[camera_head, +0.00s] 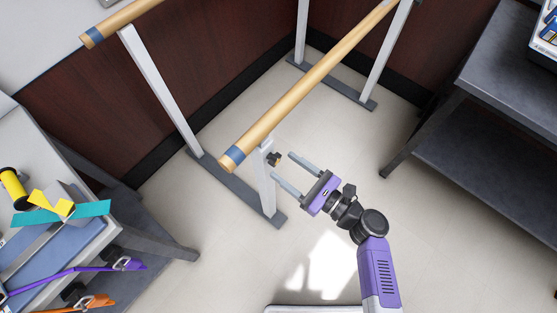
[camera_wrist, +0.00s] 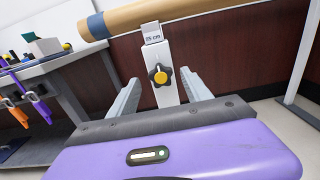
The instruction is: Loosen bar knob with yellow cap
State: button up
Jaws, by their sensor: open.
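The bar knob (camera_wrist: 160,75) is a dark lobed knob with a yellow cap, on the face of the white post (camera_wrist: 158,52) below the wooden bar (camera_wrist: 145,16). In the head view the knob (camera_head: 273,158) shows as a small dark shape on the near post, and its cap colour cannot be made out. My purple gripper (camera_head: 283,171) is open and empty, its two grey fingers pointing at the post. In the wrist view my gripper (camera_wrist: 158,90) has one finger on each side of the post in the picture, with the knob between them. I see no contact with the knob.
A second wooden bar (camera_head: 118,20) runs behind. Dark feet (camera_head: 238,189) carry the posts on the floor. A table with straps, a yellow roller (camera_head: 14,188) and other items stands at left. A dark shelf unit (camera_head: 480,150) stands at right. Pale floor (camera_head: 240,260) is clear in front.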

aim_at(277, 162)
jog(key=shift+x, duration=1.6)
grip_shut()
jog(key=shift+f+n+b, duration=0.1)
jog(key=shift+n+b, duration=0.2)
jog(key=shift+b, duration=0.05)
